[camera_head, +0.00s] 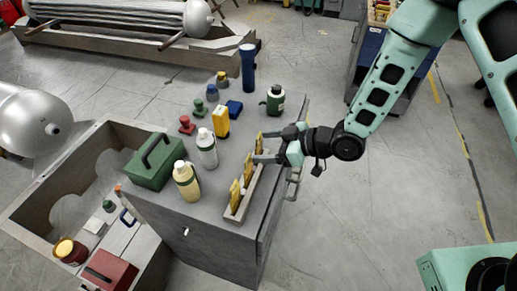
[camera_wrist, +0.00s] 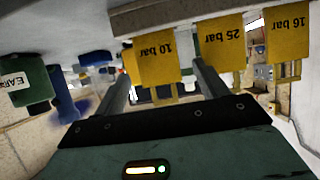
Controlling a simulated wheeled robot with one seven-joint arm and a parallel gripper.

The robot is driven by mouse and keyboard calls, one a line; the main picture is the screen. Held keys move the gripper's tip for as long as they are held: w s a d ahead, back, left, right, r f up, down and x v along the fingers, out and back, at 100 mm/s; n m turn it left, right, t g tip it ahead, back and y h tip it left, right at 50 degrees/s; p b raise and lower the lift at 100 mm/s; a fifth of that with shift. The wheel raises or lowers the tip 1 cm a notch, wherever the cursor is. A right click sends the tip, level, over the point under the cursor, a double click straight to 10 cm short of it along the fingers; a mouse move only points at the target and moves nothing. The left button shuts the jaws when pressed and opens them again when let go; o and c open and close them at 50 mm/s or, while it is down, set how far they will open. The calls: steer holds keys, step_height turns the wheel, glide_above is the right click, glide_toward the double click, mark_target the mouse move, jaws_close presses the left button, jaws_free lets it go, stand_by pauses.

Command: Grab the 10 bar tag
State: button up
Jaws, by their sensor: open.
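The yellow 10 bar tag (camera_wrist: 155,62) shows upside down in the wrist view, hanging at the edge of a holder (camera_wrist: 190,12). My gripper (camera_wrist: 161,72) is open, with one finger to each side of this tag. The right finger is close to the gap between the 10 bar and 25 bar tags (camera_wrist: 222,45). The 16 bar tag (camera_wrist: 287,32) is at the far right. In the head view, my gripper (camera_head: 262,147) is at the far end of the tag rack (camera_head: 238,214), around the farthest yellow tag (camera_head: 258,144). Contact cannot be told.
The rack stands on a grey cabinet (camera_head: 215,240).

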steer(key=shift+w+a+f, duration=0.2)
steer(key=shift+a+f, duration=0.05)
steer(key=shift+a, duration=0.25)
steer(key=c, duration=1)
steer(key=shift+c, duration=0.2)
